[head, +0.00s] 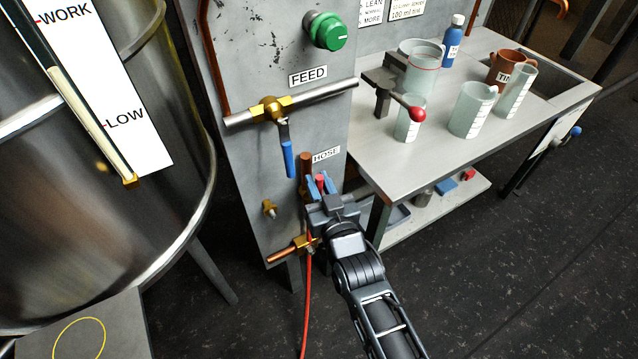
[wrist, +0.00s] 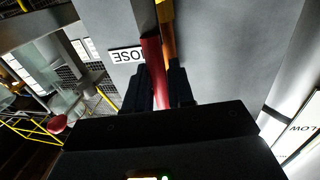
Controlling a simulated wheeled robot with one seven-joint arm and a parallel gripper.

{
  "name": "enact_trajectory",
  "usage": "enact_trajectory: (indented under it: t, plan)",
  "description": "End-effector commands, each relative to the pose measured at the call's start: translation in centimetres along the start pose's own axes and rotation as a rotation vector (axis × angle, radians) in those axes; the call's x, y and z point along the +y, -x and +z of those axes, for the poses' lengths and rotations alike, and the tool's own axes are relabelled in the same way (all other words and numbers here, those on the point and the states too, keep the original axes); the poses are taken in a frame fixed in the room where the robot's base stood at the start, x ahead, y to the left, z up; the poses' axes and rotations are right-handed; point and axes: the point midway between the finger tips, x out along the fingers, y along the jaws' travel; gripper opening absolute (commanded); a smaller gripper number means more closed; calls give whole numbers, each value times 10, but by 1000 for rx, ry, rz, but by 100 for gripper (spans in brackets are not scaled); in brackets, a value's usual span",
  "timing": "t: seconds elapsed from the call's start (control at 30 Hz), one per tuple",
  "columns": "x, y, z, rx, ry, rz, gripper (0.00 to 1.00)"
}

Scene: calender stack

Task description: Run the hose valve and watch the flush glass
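The HOSE label (head: 326,154) is on the grey panel, above a copper-coloured upright pipe (head: 306,166). My gripper (head: 321,183) is in front of this pipe, below the label. A red lever handle (wrist: 155,72) stands between its two fingers, and the fingers appear to touch it on both sides in the wrist view. The valve body is mostly hidden behind my gripper. A red hose (head: 307,300) hangs down from near a brass fitting (head: 307,244). I cannot pick out the flush glass for certain; a gauge tube (head: 88,108) with WORK and LOW marks is on the tank.
A FEED valve with a blue lever (head: 288,158) is above and left of my gripper. A green knob (head: 326,31) is higher up. The steel tank (head: 180,170) stands left. A bench (head: 440,157) with beakers and a red-knobbed lever (head: 415,114) stands right. The floor at right is clear.

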Motion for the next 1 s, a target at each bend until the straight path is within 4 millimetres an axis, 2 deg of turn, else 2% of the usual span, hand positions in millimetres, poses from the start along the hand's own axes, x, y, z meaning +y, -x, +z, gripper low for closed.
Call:
enact_trajectory:
  t: [0.03, 0.2, 0.73, 1.0]
  plan:
    - [0, 0, 0, 0, 0, 0, 15]
    - [0, 0, 0, 0, 0, 0, 0]
    - [0, 0, 0, -2, -12, 0, 0]
    - [0, 0, 1, -23, -124, 1, 0]
